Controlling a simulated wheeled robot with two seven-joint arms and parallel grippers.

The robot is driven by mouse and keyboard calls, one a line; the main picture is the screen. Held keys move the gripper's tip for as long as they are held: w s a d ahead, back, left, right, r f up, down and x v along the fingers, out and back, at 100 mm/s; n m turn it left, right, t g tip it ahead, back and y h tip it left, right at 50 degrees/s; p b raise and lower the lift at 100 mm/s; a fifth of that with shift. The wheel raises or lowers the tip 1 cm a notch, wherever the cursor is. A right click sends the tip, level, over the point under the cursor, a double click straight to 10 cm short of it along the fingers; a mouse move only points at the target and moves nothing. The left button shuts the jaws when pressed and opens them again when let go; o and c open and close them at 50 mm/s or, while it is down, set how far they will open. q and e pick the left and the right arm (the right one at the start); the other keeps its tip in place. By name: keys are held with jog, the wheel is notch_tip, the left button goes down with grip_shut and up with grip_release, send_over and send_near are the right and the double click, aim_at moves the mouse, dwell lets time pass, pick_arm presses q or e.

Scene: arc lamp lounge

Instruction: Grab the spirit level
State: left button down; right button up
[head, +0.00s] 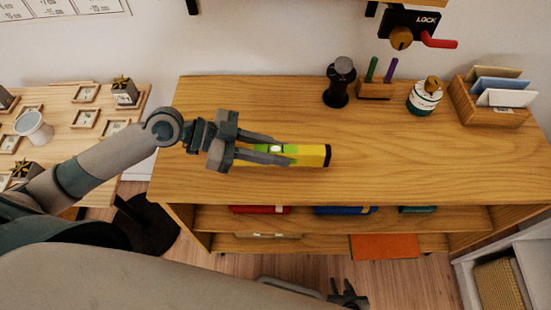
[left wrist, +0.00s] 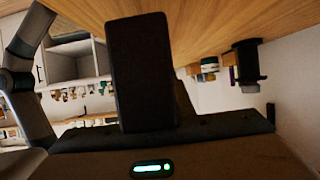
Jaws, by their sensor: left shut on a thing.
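The spirit level (head: 315,156) is a yellow bar with a green part around its vial and a black end cap. It is over the front middle of the wooden cabinet top, its length running left to right. My left gripper (head: 278,148) comes in from the left and is shut on the level's left part, which the fingers partly hide. I cannot tell whether the level touches the wood. In the left wrist view a dark block fills the middle, and I cannot tell what it is. My right gripper (head: 347,294) shows small at the bottom edge, away from the level.
On the cabinet top (head: 440,165) stand a dark grinder-like object (head: 341,85), a pen holder (head: 374,90), a white jar (head: 424,97) and a card box (head: 490,102). The top's right front is clear. Lower shelves hold coloured items. A side table (head: 75,125) stands left.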

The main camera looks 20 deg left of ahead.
pick_arm(q)
jog(key=s+d+r, duration=0.2)
jog(key=d+r, duration=0.5)
jog(key=d, duration=0.4)
jog(key=shift+d, duration=0.3)
